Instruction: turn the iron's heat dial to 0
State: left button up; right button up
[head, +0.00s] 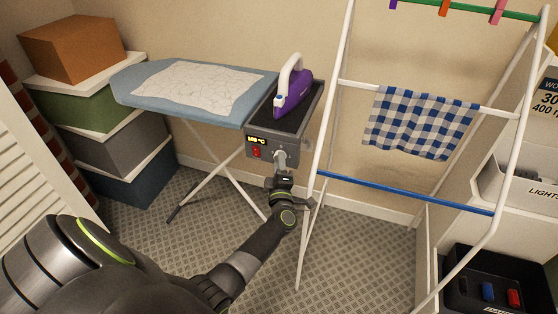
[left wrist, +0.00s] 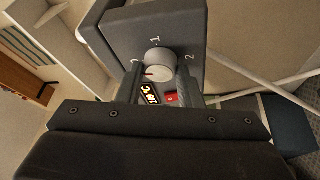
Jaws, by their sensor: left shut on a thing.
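The purple and white iron (head: 292,92) stands on a dark rest at the end of the ironing board. The grey control box (head: 262,137) below it carries a lit display and a red switch. The pale round heat dial (head: 280,156) is on its front; in the left wrist view the dial (left wrist: 158,68) has a red mark pointing left. My left gripper (head: 281,168) is shut on the dial, one finger on each side, also in the left wrist view (left wrist: 160,82). My right gripper is out of view.
The ironing board (head: 145,85) with a pale cloth extends left of the box. A white drying rack (head: 325,140) with a checked towel (head: 420,122) stands close on the right. Stacked boxes (head: 85,110) are at the left. Patterned carpet (head: 350,250) is open in front.

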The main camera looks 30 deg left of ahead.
pick_arm(q)
jog(key=shift+r+n+g+p, duration=0.1)
jog(key=shift+n+g+p, duration=0.2)
jog(key=shift+n, duration=0.3)
jog(key=o, duration=1)
jog(key=shift+c, duration=0.2)
jog(key=b+v, duration=0.2)
jog(key=v, duration=1.5)
jog(key=shift+s, duration=0.2)
jog(key=shift+d, duration=0.1)
